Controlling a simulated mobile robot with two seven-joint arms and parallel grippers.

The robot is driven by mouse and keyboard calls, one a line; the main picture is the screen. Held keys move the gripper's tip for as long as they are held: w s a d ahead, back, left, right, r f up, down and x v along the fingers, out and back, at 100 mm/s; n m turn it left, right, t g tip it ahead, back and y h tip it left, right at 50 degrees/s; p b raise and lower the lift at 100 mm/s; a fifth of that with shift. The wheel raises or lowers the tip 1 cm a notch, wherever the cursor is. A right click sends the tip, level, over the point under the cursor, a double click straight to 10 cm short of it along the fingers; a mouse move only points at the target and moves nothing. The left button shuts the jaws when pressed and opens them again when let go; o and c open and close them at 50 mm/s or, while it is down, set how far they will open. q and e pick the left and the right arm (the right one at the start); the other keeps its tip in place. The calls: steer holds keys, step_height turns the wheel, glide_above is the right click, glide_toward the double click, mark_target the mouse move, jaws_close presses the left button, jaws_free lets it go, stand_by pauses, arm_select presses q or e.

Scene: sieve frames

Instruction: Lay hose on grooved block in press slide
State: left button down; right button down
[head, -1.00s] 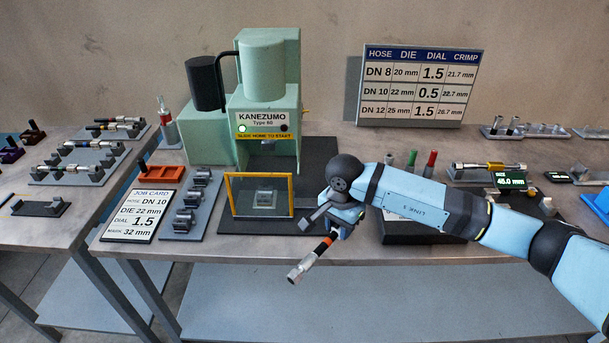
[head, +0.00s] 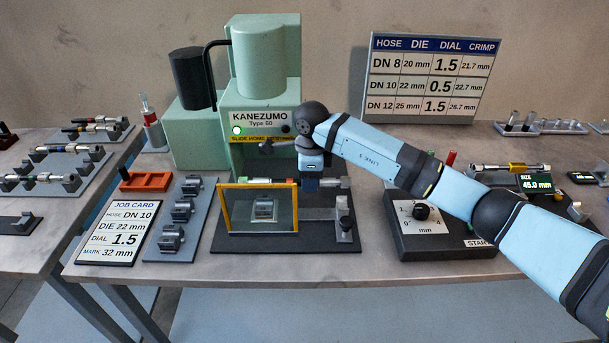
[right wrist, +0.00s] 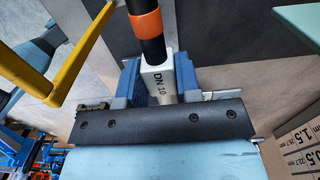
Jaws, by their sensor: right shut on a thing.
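My right gripper (head: 311,180) is shut on the hose, just in front of the green press (head: 262,65). The hose lies about level across the picture, with a metal end fitting (head: 337,183) to the right of the gripper. In the right wrist view the hose (right wrist: 152,48) is black with an orange band. Its pale sleeve (right wrist: 159,82) marked DN 10 is between the blue fingers. The grooved block (head: 264,210) shows through a clear guard (head: 235,214) in the press slide. I cannot tell whether the hose touches any support. My left gripper is not in view.
The guard's yellow frame (head: 225,209) stands close left of the gripper. A metal post (head: 344,212) stands on the dark slide plate (head: 290,246), right of the guard. A dial box (head: 440,238) is farther right. A rack of dies (head: 178,225) and a job card (head: 112,232) are left.

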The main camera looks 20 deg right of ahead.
mark_target(308, 213)
steer(key=shift+w+f, duration=0.3)
steer(key=shift+f, duration=0.25)
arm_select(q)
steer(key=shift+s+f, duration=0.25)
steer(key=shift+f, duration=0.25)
arm_select(e)
steer(key=shift+s, duration=0.1)
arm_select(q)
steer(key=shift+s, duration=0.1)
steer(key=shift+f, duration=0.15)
